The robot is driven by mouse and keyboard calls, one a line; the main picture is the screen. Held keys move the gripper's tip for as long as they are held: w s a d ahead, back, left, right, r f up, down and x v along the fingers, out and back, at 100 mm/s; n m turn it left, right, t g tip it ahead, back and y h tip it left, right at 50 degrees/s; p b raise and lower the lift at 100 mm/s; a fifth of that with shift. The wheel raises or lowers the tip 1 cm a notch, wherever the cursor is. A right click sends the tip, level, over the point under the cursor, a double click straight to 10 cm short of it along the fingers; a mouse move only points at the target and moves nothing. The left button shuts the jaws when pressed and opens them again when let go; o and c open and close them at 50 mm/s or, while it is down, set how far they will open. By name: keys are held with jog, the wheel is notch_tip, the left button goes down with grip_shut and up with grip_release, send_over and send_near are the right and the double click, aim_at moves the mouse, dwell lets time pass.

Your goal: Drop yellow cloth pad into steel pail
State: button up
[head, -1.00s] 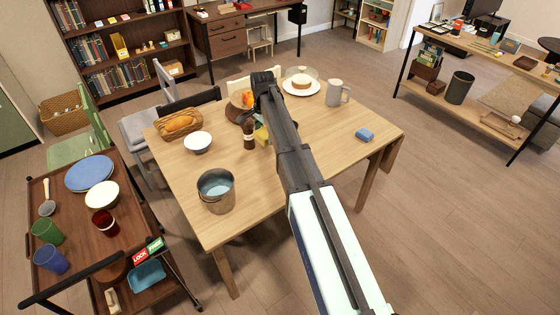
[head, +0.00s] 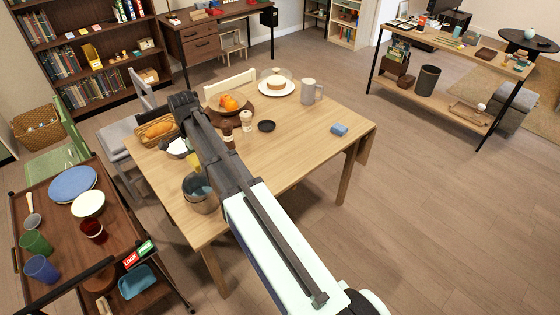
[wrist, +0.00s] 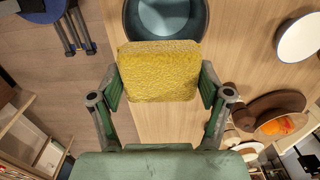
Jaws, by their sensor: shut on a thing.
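The yellow cloth pad (wrist: 160,71) is pinched between the two fingers of my gripper (wrist: 161,86) in the wrist view. In the head view a bit of the pad (head: 197,186) shows beside my arm, at the pail's far side. The steel pail (head: 203,203) stands on the table, partly hidden by my arm and the pad. In the wrist view the pail's rim (wrist: 203,22) lies just beyond the pad, which overlaps its near edge. The pad appears above the pail; the exact height is hard to tell.
A trolley (head: 60,222) with dishes stands at the left.

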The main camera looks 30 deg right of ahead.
notch_tip(320, 180, down, 5)
jog(key=shift+r+b, duration=0.1)
jog(key=shift+b, duration=1.15)
jog(key=o, duration=1.1)
jog(key=shift+c, duration=0.2)
jog(key=shift+r, duration=0.1)
notch_tip(320, 180, up, 12)
jog(key=shift+f, duration=0.1)
